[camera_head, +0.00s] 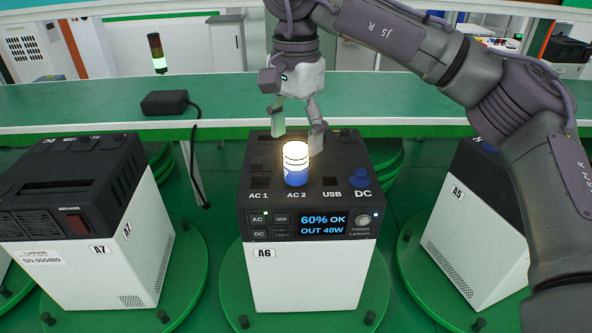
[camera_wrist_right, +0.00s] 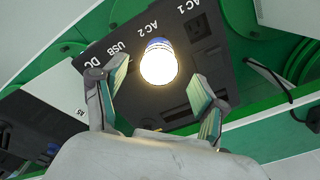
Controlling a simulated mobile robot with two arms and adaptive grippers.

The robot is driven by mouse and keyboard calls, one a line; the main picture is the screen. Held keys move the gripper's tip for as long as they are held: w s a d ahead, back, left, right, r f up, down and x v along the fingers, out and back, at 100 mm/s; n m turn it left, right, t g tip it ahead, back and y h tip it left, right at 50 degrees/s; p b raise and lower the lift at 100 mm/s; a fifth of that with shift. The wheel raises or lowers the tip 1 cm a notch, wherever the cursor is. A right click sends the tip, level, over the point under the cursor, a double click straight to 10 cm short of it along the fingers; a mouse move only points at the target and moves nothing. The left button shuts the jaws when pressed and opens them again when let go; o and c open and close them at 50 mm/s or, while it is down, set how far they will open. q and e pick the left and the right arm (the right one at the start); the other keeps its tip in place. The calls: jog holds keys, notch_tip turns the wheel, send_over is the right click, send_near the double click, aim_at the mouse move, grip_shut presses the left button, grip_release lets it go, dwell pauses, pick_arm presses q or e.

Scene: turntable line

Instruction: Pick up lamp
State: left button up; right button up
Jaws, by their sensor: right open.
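The lamp (camera_head: 295,164) glows white above a blue base and stands upright at the AC 2 socket on top of the power station marked A6 (camera_head: 308,270). In the right wrist view the lit lamp (camera_wrist_right: 158,62) shows ahead of the fingers, toward the middle. My right gripper (camera_head: 297,133) is open and empty, just above and behind the lamp in the head view. In the right wrist view its two fingers (camera_wrist_right: 160,100) are spread wide on either side. The lamp appears between their lines but not gripped. My left gripper is out of view.
Power stations A7 (camera_head: 80,205) and A5 (camera_head: 472,235) stand on green turntables left and right. Behind is a green bench (camera_head: 230,105) with a black adapter (camera_head: 168,102) and cable, and a signal light (camera_head: 157,52). A blue plug (camera_head: 361,179) sits at DC.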

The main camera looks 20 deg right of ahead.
aim_at(296, 147)
notch_tip(296, 147, down, 2)
jog(key=shift+s+f+p, duration=0.15)
jog(key=shift+p, duration=0.75)
notch_tip(296, 147, down, 3)
jog(key=shift+p, duration=0.4)
jog(key=shift+f, duration=0.1)
jog(key=shift+c, duration=0.5)
jog(key=c, duration=0.5)
grip_shut()
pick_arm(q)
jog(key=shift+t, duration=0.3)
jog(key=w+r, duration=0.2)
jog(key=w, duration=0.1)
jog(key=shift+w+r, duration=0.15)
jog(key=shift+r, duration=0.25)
